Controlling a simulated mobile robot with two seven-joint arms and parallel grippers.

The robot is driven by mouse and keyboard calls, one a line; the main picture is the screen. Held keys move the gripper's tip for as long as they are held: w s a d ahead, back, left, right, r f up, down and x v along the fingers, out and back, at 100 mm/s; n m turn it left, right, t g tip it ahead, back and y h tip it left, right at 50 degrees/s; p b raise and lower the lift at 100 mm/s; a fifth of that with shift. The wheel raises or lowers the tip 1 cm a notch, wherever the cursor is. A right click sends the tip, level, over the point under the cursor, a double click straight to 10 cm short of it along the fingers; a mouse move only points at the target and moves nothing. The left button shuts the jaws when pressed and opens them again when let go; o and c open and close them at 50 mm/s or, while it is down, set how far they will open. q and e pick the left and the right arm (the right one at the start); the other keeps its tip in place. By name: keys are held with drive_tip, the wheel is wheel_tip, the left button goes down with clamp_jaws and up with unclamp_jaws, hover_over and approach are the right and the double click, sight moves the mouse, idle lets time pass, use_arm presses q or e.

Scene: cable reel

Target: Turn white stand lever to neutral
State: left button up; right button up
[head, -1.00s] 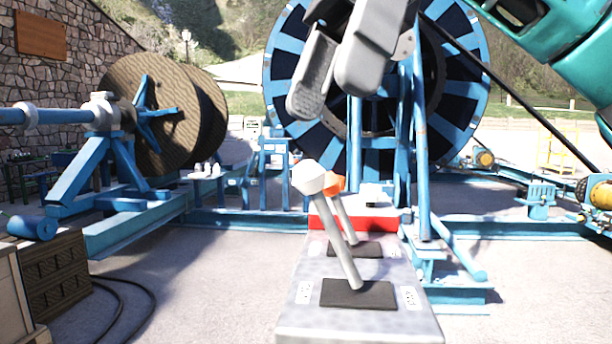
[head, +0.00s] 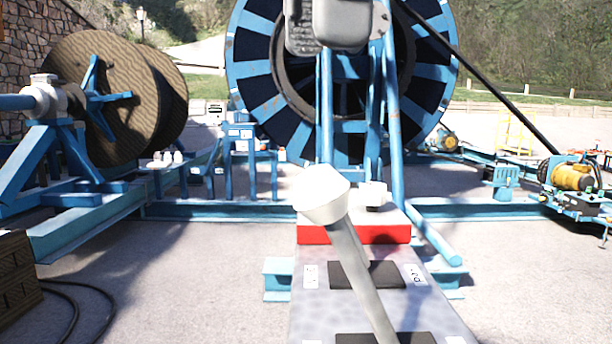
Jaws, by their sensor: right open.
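The white lever (head: 322,196) stands on the grey control stand (head: 308,318) in the lower middle. Its shaft leans to the left, and its base sits in a black slot plate at the bottom edge. A second lever is mostly hidden behind it, and its orange knob is not visible. My right gripper (head: 318,46) is at the top edge, above and apart from the white knob. Its two grey fingers are open and empty, partly cut off by the frame. My left gripper is not in view.
A red block (head: 312,234) with a white fitting (head: 374,193) is at the stand's far end. Behind it are a large blue reel (head: 262,105) and blue frames. A brown cable drum (head: 95,130) is at left. Free pavement (head: 190,290) lies left of the stand.

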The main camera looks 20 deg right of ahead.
sight(320, 165)
drive_tip(key=shift+s+f, duration=0.1)
drive_tip(key=shift+f, duration=0.4)
drive_tip(key=f, duration=0.3)
drive_tip(key=f+b, duration=0.1)
drive_tip(key=f, duration=0.2)
drive_tip(key=w+f, duration=0.1)
drive_tip(key=f, duration=0.2)
drive_tip(key=shift+d+f, duration=0.1)
drive_tip(key=shift+f, duration=0.1)
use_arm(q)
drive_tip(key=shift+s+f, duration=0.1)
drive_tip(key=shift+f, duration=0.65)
use_arm(e)
drive_tip(key=shift+f, duration=0.8)
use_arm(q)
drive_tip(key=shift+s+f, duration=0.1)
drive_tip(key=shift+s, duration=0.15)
use_arm(e)
clamp_jaws()
